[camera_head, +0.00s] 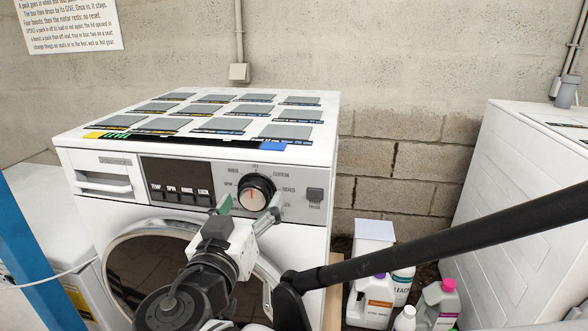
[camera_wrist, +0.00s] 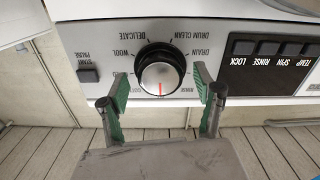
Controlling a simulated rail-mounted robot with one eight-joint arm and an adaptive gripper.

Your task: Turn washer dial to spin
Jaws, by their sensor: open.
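In the head view the red mark points roughly up, toward the label at the top. The SPIN label (camera_head: 229,184) is left of the dial. My gripper (camera_head: 248,206) is open, with green-padded fingers either side of the dial's front; in the wrist view (camera_wrist: 160,84) gaps show between fingers and knob. Some lower labels are hidden by my gripper.
A button (camera_head: 314,195) sits right of the dial, and a display (camera_head: 178,180) left of it. The round door (camera_head: 150,265) is below. Bottles (camera_head: 438,305) stand on the floor at right. A blue post (camera_head: 35,250) is at left.

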